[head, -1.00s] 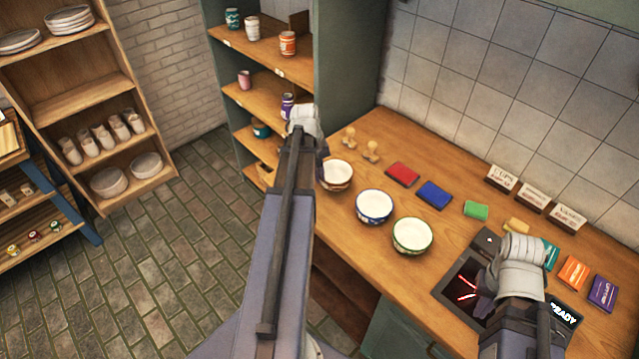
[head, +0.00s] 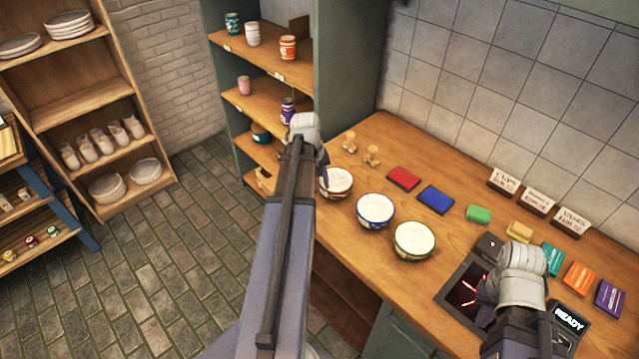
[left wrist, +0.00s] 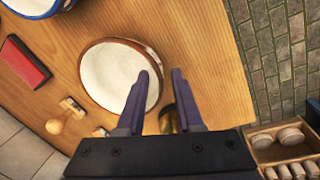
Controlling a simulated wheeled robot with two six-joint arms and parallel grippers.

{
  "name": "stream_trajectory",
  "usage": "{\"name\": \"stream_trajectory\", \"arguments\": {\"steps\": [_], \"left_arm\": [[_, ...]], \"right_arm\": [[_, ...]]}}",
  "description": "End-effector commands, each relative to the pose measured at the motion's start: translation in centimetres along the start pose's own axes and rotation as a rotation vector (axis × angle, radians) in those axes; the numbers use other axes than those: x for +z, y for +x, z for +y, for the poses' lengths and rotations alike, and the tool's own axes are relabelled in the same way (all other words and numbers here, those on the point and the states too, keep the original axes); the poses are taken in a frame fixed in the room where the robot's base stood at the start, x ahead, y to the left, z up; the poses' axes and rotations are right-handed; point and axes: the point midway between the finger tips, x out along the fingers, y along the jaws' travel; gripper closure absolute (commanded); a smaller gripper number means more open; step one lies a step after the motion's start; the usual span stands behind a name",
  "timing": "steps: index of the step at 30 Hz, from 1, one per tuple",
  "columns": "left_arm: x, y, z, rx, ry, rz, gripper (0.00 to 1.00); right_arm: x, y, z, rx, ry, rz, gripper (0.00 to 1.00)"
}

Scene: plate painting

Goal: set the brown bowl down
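The brown bowl (head: 337,183) sits upright on the wooden counter, at the left end of a row of bowls, partly behind my left arm in the head view. In the left wrist view the brown bowl (left wrist: 112,72) shows its pale inside and brown rim. My left gripper (left wrist: 161,78) is open at its rim, one finger over the inside and the other outside, with a gap between them. In the head view the left gripper's fingers are hidden. My right gripper (head: 522,268) is over the dark panel at the right; its fingers are hidden.
A blue-rimmed bowl (head: 375,210) and a green-rimmed bowl (head: 414,240) stand to the right. Wooden stamps (head: 371,156), a red pad (head: 403,179) and a blue pad (head: 435,199) lie behind. A shelf unit (head: 262,100) with cups stands at the counter's left end.

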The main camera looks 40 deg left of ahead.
Motion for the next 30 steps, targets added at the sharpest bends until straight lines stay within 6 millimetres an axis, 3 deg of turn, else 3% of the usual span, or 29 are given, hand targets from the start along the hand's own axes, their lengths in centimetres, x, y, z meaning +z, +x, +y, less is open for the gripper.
{"name": "stream_trajectory", "arguments": {"steps": [11, 30], "left_arm": [[0.0, -1.7, 0.1, 0.0, 0.0, 0.0, 0.65], [0.0, -11.2, 0.1, 0.0, -0.001, 0.0, 0.65]], "right_arm": [[0.1, -1.7, 0.2, 0.0, 0.0, 0.0, 1.0], [0.6, -11.0, 1.0, -0.001, 0.002, 0.0, 1.0]]}}
